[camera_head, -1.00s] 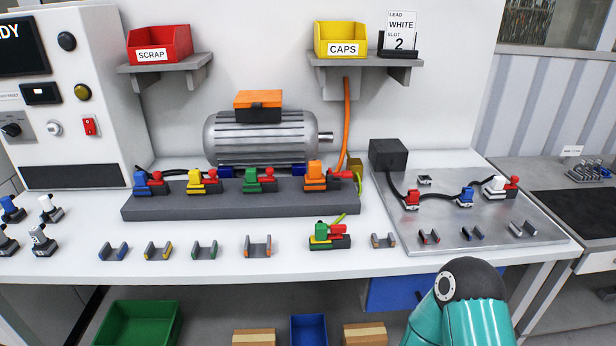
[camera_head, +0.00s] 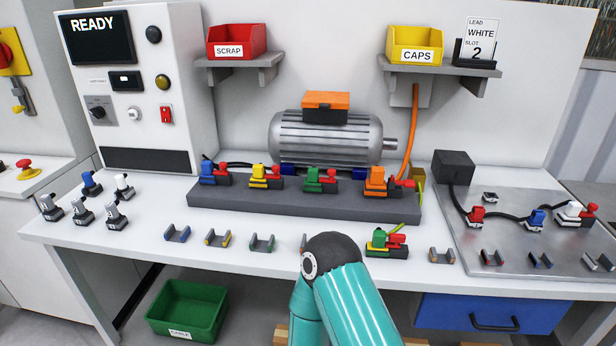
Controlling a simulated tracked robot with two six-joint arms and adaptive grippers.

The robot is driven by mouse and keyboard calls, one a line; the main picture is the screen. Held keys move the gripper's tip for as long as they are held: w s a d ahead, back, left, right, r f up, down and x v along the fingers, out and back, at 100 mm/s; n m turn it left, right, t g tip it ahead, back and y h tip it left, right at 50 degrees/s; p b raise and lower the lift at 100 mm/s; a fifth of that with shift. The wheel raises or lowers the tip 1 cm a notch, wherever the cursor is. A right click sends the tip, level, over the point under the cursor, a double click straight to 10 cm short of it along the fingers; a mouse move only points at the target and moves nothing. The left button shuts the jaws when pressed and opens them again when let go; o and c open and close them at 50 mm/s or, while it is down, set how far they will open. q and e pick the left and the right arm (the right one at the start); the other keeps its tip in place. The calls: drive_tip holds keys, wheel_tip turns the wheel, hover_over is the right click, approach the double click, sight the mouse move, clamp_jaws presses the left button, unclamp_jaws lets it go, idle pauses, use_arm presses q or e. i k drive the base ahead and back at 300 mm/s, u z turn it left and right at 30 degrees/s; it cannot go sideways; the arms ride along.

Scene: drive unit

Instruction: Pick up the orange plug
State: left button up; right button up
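The orange plug (camera_head: 376,178) sits upright in the last position at the right end of the dark grey block (camera_head: 300,203), with a red part beside it. An orange cable rises behind it. Blue (camera_head: 211,171), yellow (camera_head: 259,175) and green (camera_head: 314,178) plugs stand in the block to its left. Neither of my grippers is in view. Only teal links and a dark joint of one of my arms show at the bottom centre, in front of the block and apart from the orange plug in the picture.
A loose green plug unit (camera_head: 385,243) stands in front of the block. Small cradles, such as a blue-marked one (camera_head: 177,233), line the table front; my arm partly covers one. A metal plate (camera_head: 500,255) with wired plugs lies right. Several plugs stand left.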

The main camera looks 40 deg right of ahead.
sight(376, 181)
drive_tip(key=z, duration=0.8)
drive_tip(key=i, duration=0.1)
drive_tip(key=u, duration=1.45)
drive_tip(key=k, duration=0.5)
drive_tip(key=z, duration=1.75)
drive_tip(key=k, duration=0.25)
drive_tip(key=u, duration=0.1)
drive_tip(key=i, duration=0.5)
drive_tip(key=u, duration=0.1)
drive_tip(key=k, duration=0.5)
drive_tip(key=z, duration=0.2)
